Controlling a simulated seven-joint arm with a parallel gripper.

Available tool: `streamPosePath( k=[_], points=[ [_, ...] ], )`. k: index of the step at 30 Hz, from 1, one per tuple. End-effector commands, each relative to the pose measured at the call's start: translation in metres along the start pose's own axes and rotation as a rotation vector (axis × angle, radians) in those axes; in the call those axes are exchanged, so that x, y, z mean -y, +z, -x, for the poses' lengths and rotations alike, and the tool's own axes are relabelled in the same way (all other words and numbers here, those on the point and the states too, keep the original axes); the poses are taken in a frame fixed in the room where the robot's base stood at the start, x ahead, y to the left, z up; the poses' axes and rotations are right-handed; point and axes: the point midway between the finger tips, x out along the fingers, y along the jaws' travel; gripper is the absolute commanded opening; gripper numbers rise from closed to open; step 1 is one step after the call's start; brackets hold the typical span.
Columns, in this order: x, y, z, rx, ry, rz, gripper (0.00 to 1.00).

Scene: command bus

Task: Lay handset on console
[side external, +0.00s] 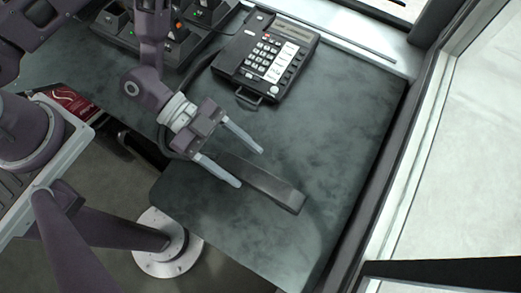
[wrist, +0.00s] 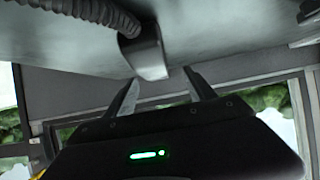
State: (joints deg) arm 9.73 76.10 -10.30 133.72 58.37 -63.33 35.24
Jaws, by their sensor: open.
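The dark handset (side external: 272,187) lies on the grey tabletop near its front edge, its far end pointing to the lower right in the side view. The phone console (side external: 265,57) sits at the back of the table, with an empty cradle strip along its left side. My gripper (side external: 251,168) is open, its two pale fingers on either side of the handset in the side view. In the wrist view my gripper (wrist: 162,82) is open and an end of the handset (wrist: 146,52) shows just beyond the fingertips, between them. I cannot tell whether the fingers touch it.
A coiled cord (wrist: 90,10) runs by the handset in the wrist view. A dark control box (side external: 170,45) with lit buttons stands left of the console. A window frame (side external: 425,130) borders the table on the right. The table (side external: 335,110) between console and handset is clear.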

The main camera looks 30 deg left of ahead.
Motion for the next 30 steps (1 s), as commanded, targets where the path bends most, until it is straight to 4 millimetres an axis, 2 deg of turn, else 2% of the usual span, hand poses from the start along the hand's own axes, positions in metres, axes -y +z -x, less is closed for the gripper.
streamPosePath(
  k=[9, 17, 26, 27, 30],
  points=[
    [-0.007, -0.006, -0.052, -0.001, 0.001, -0.002, 0.64],
    [-0.007, -0.006, -0.056, -0.001, -0.001, 0.001, 0.62],
    [-0.006, -0.006, -0.056, -0.001, 0.000, 0.001, 0.03],
    [-0.006, -0.006, -0.056, -0.001, 0.000, 0.001, 0.00],
    [-0.006, -0.007, -0.056, -0.002, 0.000, 0.001, 0.00]
  ],
)
